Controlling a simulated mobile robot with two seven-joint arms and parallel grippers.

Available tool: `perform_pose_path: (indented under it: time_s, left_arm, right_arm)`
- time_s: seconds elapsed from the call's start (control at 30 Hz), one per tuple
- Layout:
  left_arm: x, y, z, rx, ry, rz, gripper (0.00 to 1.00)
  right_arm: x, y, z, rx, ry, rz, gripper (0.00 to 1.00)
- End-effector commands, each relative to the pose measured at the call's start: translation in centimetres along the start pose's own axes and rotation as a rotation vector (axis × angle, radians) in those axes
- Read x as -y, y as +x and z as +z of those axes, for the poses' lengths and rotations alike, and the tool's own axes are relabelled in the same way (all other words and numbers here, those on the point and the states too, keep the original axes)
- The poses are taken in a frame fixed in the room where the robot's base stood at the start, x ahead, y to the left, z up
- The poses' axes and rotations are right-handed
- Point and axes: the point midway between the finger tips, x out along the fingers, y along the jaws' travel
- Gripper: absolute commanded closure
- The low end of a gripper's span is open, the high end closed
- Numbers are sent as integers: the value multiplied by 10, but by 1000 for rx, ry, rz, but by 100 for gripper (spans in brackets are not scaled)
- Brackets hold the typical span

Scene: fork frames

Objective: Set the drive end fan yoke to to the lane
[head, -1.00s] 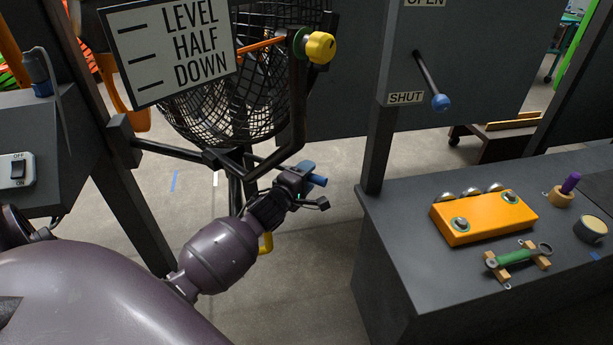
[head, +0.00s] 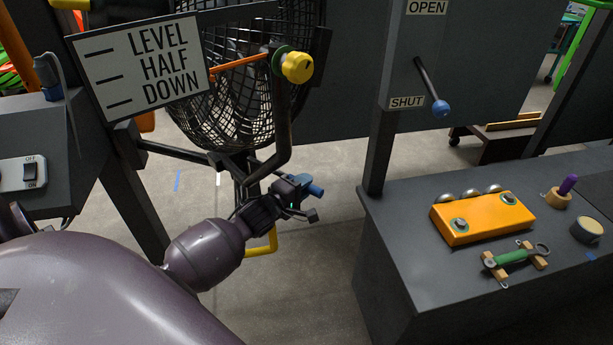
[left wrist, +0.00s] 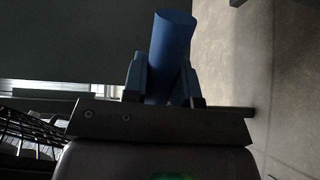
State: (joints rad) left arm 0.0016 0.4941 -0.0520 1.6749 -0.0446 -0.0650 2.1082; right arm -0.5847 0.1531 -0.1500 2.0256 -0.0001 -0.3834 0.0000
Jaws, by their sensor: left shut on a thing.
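The fan's black yoke (head: 284,130) is a bent bar rising beside the dark wire fan cage (head: 215,110), with a yellow knob (head: 298,67) at its top. My left gripper (head: 300,188) is below and slightly right of the yoke, shut on a blue cylindrical handle (head: 316,191). In the left wrist view the blue handle (left wrist: 171,55) stands between the two fingers (left wrist: 162,85). How the handle joins the yoke is hidden. Blue and white marks (head: 177,181) lie on the floor left of the gripper; I cannot tell which marks the lane. My right gripper is not in view.
A sign reading LEVEL, HALF, DOWN (head: 145,65) hangs before the cage. A yellow bar (head: 262,250) is below my gripper. A dark bench (head: 400,260) with an orange block (head: 482,218) stands right. A lever (head: 433,90) is between OPEN and SHUT labels. Floor between is clear.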

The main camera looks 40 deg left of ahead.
Motion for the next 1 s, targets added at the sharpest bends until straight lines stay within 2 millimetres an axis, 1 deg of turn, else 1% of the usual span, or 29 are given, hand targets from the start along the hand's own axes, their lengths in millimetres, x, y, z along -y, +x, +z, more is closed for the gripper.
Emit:
perform_pose_path:
  time_s: [0.03,0.1,0.3,0.43,0.7,0.73,0.87,1.0]
  left_arm:
    - [-5,-8,-1,26,9,0,100]
    - [-3,-15,0,59,10,1,100]
    - [0,-31,1,120,10,-1,100]
    - [2,-34,0,131,9,-1,100]
    - [3,-34,0,130,7,-2,100]
    - [3,-34,0,130,7,-3,69]
    - [3,-34,0,130,7,-2,49]
    - [3,-34,0,130,7,-2,48]
  right_arm:
    - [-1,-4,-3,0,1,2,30]
    - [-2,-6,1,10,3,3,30]
    - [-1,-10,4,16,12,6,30]
    - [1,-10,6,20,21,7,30]
    - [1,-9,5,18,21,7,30]
    - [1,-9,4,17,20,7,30]
    - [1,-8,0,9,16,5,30]
    - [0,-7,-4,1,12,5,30]
